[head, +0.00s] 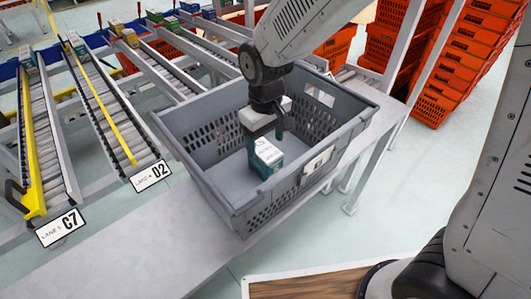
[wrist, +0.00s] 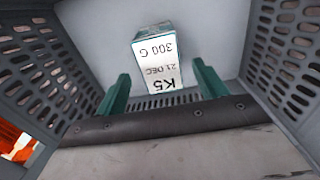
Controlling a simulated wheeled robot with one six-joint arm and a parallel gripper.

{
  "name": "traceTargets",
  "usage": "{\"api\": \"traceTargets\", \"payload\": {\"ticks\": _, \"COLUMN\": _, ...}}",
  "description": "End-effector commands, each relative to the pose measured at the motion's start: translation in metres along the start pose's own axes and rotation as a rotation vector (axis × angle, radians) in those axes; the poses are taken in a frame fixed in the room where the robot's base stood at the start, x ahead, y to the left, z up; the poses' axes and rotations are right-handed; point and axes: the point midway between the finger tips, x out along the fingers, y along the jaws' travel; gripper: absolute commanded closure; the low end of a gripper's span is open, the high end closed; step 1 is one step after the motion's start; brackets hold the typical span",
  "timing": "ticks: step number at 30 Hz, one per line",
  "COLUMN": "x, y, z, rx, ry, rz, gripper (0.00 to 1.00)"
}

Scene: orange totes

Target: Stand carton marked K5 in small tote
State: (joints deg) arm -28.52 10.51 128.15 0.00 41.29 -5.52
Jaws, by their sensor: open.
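The carton marked K5 (head: 267,154) is teal with a white label and stands inside the grey tote (head: 205,185), on or close to its floor. In the wrist view the label of the carton (wrist: 158,62) reads K5, 21 DEC and 300 G, upside down. My gripper (head: 265,137) reaches down into the tote right above the carton. In the wrist view my gripper (wrist: 161,92) is open, its teal fingers at either side of the carton's near end. A gap shows beside the carton at each finger. I cannot tell whether the carton touches the floor.
The tote rests on a pale bench (head: 140,255). Roller lanes with signs C7 (head: 63,228) and D2 (head: 152,176) lie at the left, with several cartons at their far ends. Orange totes (head: 460,65) are stacked at the back right. The tote's walls surround my gripper closely.

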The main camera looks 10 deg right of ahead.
Motion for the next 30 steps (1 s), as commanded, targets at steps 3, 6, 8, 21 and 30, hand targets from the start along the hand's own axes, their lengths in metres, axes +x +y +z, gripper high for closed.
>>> {"api": "traceTargets", "payload": {"ticks": 3, "x": -0.025, "y": 0.000, "z": 0.000, "rx": 0.000, "ry": 0.004, "rz": 0.000, "gripper": 0.28}}
{"api": "traceTargets", "payload": {"ticks": 6, "x": -0.040, "y": 0.000, "z": -0.001, "rx": 0.000, "ry": 0.003, "rz": 0.000, "gripper": 0.28}}
{"api": "traceTargets", "payload": {"ticks": 8, "x": -0.046, "y": 0.000, "z": 0.000, "rx": 0.000, "ry": 0.002, "rz": 0.000, "gripper": 0.28}}
{"api": "traceTargets", "payload": {"ticks": 21, "x": -0.067, "y": 0.010, "z": 0.012, "rx": 0.030, "ry": 0.009, "rz": 0.001, "gripper": 0.28}}
{"api": "traceTargets", "payload": {"ticks": 30, "x": -0.140, "y": 0.063, "z": 0.129, "rx": 0.279, "ry": 0.061, "rz": 0.013, "gripper": 0.28}}
